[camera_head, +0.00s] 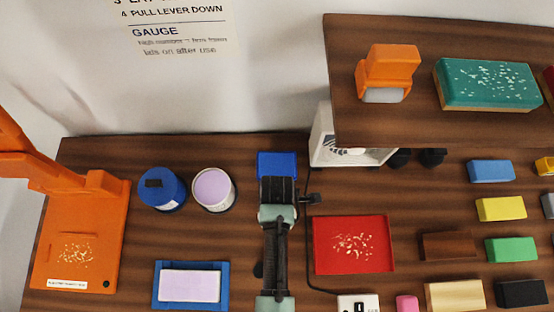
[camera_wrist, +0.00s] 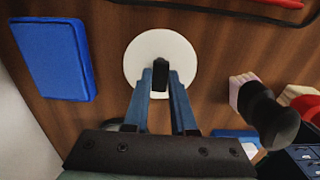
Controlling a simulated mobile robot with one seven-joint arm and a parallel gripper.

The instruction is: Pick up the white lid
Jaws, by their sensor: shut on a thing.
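The white lid (camera_wrist: 142,55) is a round disc with a dark knob (camera_wrist: 160,72) at its middle, in the wrist view. My gripper (camera_wrist: 161,76) has its two blue fingers closed on either side of the knob. The lid looks flat, with wooden counter around it; I cannot tell whether it touches the wood. In the head view my gripper (camera_head: 278,188) and arm are over the middle of the counter, and the lid is hidden there.
A blue block (camera_wrist: 55,58) lies left of the lid in the wrist view. In the head view a blue pot (camera_head: 162,188) and a lilac-filled pot (camera_head: 213,189) stand left of my arm, a red tray (camera_head: 353,245) right. A raised shelf (camera_head: 440,125) overhangs the back right.

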